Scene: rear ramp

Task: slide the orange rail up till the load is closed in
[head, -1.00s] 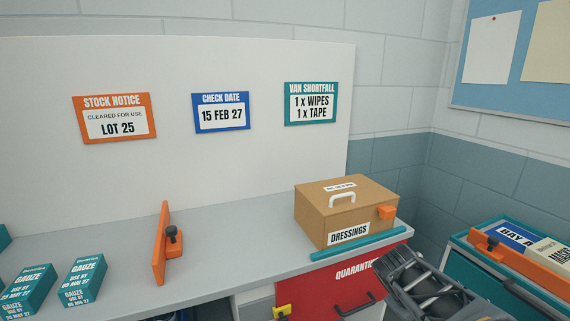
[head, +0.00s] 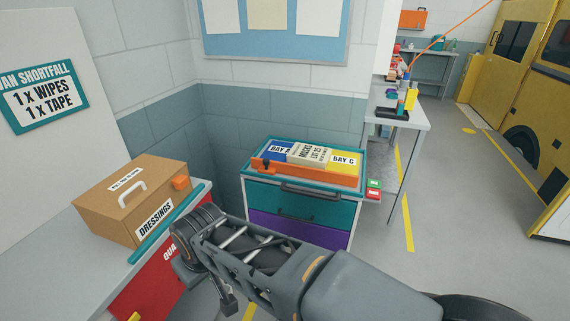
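The orange rail (head: 308,177) lies along the near edge of the teal-rimmed top of a trolley (head: 303,205). A dark knob (head: 266,164) stands near its left end. Behind the rail lie a blue BAY A panel (head: 279,150), a cream MASKS LOT 25 pack (head: 309,153) and a yellow-and-white BAY C panel (head: 343,161). Whether the rail touches the pack I cannot tell. My arm reaches across the lower middle, in front of the trolley. A dark part at its end (head: 226,296) may belong to my gripper; its fingertips cannot be made out.
A brown DRESSINGS box (head: 135,199) stands on the grey bench (head: 82,262) at left, beside a teal strip (head: 168,222). A red drawer front (head: 155,288) is below. A side table (head: 402,116) stands behind right. Open floor (head: 450,195) lies right, towards a yellow van (head: 530,100).

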